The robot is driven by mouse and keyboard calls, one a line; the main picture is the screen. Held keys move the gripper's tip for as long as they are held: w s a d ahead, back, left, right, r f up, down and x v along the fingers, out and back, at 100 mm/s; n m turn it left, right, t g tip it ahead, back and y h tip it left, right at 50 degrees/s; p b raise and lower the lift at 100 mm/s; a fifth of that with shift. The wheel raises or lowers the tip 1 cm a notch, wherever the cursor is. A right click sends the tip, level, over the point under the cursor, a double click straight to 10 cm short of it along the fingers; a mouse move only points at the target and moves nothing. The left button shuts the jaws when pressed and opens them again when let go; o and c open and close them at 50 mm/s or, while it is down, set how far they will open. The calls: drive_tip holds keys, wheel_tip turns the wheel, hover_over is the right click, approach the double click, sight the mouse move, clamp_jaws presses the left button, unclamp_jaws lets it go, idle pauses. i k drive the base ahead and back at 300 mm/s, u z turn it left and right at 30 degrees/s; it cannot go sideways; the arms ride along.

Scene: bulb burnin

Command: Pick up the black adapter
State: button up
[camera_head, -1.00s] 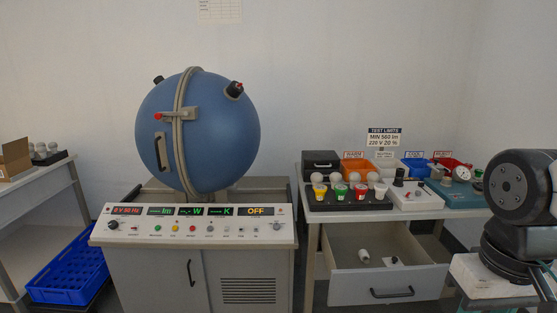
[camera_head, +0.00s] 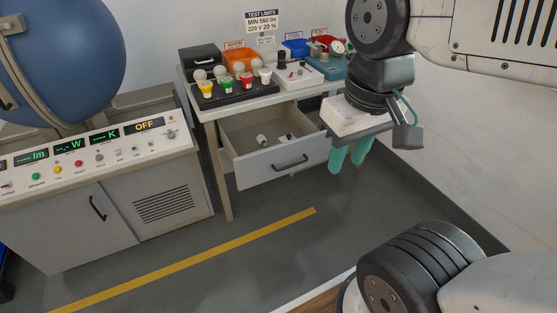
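The open drawer (camera_head: 240,131) under the worktable holds a white cylindrical piece (camera_head: 262,140) and, to its right, a small item with a dark part (camera_head: 291,137). That dark item may be the black adapter; it is too small to be sure. A black upright piece (camera_head: 281,57) also stands on the white box on the table. My gripper (camera_head: 348,165) has teal fingers pointing down, with a gap between them and nothing seen held. It hangs to the right of the drawer front, apart from these pieces.
The worktable (camera_head: 225,106) carries a black rack (camera_head: 232,94) of bulbs and coloured cups, bins behind it, and a teal gauge device (camera_head: 325,68). The drawer front with its handle (camera_head: 290,163) sticks out. A blue sphere (camera_head: 60,55) and console stand left. The floor in front is clear.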

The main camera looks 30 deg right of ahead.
sight(281, 53)
drive_tip(key=k, duration=0.55)
drive_tip(key=z, duration=0.9)
drive_tip(key=i, duration=0.7)
drive_tip(key=z, duration=0.6)
drive_tip(key=i, duration=0.9)
drive_tip(key=u, duration=0.5)
drive_tip(key=i, duration=0.55)
drive_tip(key=u, duration=0.95)
drive_tip(key=i, duration=0.4)
drive_tip(key=u, duration=0.45)
